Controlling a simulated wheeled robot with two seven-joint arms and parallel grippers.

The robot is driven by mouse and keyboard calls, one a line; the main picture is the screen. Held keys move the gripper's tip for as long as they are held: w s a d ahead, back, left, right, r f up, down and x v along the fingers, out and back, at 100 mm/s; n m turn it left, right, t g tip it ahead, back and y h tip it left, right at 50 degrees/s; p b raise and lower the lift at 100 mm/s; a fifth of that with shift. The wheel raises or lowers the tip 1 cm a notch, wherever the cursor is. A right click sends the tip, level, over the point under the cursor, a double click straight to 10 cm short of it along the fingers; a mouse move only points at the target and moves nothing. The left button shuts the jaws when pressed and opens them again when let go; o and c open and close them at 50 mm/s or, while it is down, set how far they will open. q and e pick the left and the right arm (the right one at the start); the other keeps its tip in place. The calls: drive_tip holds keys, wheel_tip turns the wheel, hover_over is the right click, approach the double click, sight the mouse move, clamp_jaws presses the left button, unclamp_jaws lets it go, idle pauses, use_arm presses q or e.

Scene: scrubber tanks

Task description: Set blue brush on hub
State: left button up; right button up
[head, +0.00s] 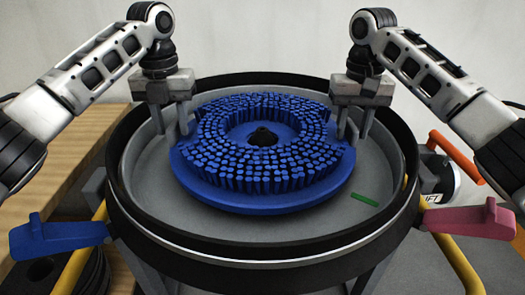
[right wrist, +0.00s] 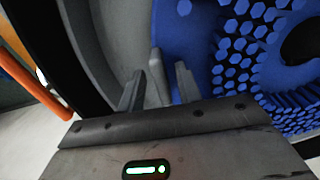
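The blue brush (head: 262,200) is a round disc with bristles facing up, lying roughly level inside the round tank (head: 380,165). The dark hub (head: 263,137) shows in the hole at its middle; I cannot tell how far down the brush sits on it. My left gripper (head: 170,122) points down at the brush's left edge, fingers apart. My right gripper (head: 354,125) points down at its right edge, fingers apart. In the right wrist view the brush (right wrist: 185,45) is beside and behind the fingers (right wrist: 158,85), with no clear grip on it.
The tank has a raised black rim (head: 255,250). A small green strip (head: 365,199) lies on its floor at right. A blue lever (head: 55,236) and a pink lever (head: 470,219) stick out at the front sides. An orange bar (head: 455,157) stands outside at right.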

drive_tip(key=shift+r, duration=0.4)
use_arm(q)
wheel_tip(320, 180, up, 11)
drive_tip(key=shift+r, duration=0.15)
use_arm(e)
wheel_tip(320, 180, up, 11)
drive_tip(key=shift+r, duration=0.15)
